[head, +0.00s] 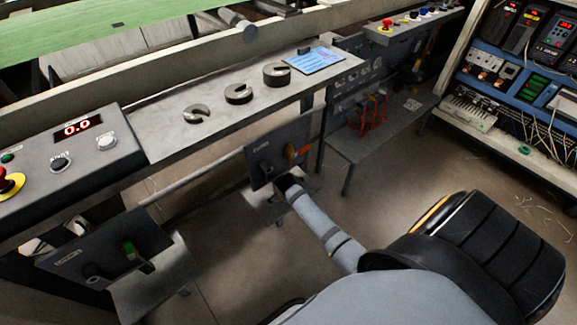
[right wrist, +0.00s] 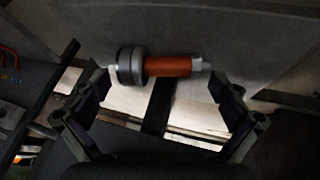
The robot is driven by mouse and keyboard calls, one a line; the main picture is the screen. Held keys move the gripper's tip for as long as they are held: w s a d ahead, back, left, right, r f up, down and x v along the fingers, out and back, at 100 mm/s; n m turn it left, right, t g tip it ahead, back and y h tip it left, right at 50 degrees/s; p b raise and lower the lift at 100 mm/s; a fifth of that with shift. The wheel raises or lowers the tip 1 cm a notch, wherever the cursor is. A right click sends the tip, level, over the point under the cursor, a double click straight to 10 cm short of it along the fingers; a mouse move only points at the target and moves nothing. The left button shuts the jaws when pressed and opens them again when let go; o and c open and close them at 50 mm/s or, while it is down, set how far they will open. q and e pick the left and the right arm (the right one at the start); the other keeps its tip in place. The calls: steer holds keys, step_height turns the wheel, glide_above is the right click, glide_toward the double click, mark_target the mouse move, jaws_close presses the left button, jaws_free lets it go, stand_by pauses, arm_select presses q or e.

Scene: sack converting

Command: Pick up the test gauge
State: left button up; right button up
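What looks like the test gauge, a tool with an orange-brown grip and a dark grey disc end (right wrist: 172,66), lies across the right wrist view. In the head view a small orange part (head: 297,152) shows at a dark panel (head: 262,165) under the bench; it looks like the same tool. My right gripper (right wrist: 158,82) is open, one finger at each side of the tool. I see no grip on it. In the head view the right gripper (head: 288,184) is a dark shape just below the panel, its fingers unclear. My left gripper is not in view.
A bench ledge (head: 170,122) carries several slotted weights (head: 238,93) and a blue card (head: 316,60). A control box (head: 75,150) reads 0.0. A second panel with a green-handled part (head: 130,250) sits lower left. An equipment rack (head: 525,85) stands right; floor between is open.

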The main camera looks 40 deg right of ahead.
steer(key=shift+s, duration=0.1)
steer(key=c, duration=1)
